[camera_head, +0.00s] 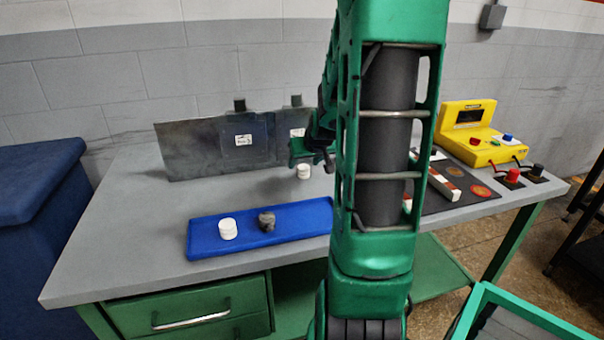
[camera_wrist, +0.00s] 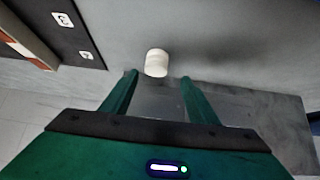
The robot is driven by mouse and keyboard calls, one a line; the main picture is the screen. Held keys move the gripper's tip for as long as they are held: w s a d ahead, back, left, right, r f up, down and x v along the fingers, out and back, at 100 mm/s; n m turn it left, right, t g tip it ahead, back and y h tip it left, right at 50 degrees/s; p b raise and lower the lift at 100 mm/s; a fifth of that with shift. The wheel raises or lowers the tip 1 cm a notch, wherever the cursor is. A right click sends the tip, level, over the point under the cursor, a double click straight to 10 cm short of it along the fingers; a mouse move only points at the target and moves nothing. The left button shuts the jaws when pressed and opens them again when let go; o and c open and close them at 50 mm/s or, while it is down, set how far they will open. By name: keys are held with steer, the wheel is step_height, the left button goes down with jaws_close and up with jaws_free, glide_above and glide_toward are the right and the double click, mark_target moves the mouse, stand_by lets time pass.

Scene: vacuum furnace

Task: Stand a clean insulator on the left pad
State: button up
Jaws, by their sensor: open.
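A white ribbed insulator (camera_head: 303,171) stands upright on the grey table under my gripper (camera_head: 312,152). In the wrist view the same white insulator (camera_wrist: 156,63) is just past the fingertips, centred between them. My gripper (camera_wrist: 159,79) is open and empty, its green fingers on either side of the gap. A second white insulator (camera_head: 227,229) and a dark grey, dirty-looking one (camera_head: 267,221) stand in the blue tray (camera_head: 205,246). I cannot tell which surface is the left pad; my arm hides part of the table's middle.
A metal sheet (camera_head: 188,150) with labelled dark plates stands at the back of the table. To the right, a dark mat (camera_head: 445,207) bears orange discs and a white-ended bar (camera_head: 443,187). A yellow control box (camera_head: 470,135) and switches stand beyond. Bare table lies left of the tray.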

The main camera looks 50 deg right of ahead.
mark_target(304, 167)
steer(key=shift+s+d+x, duration=0.1)
steer(key=shift+s+x, duration=0.05)
steer(key=shift+x, duration=0.9)
steer(key=shift+s+d+x, duration=0.15)
steer(key=shift+s+x, duration=0.05)
steer(key=shift+x, duration=1.85)
steer(key=shift+c, duration=0.2)
steer(key=c, duration=1.2)
steer(key=shift+r, duration=0.1)
steer(key=shift+c, duration=0.2)
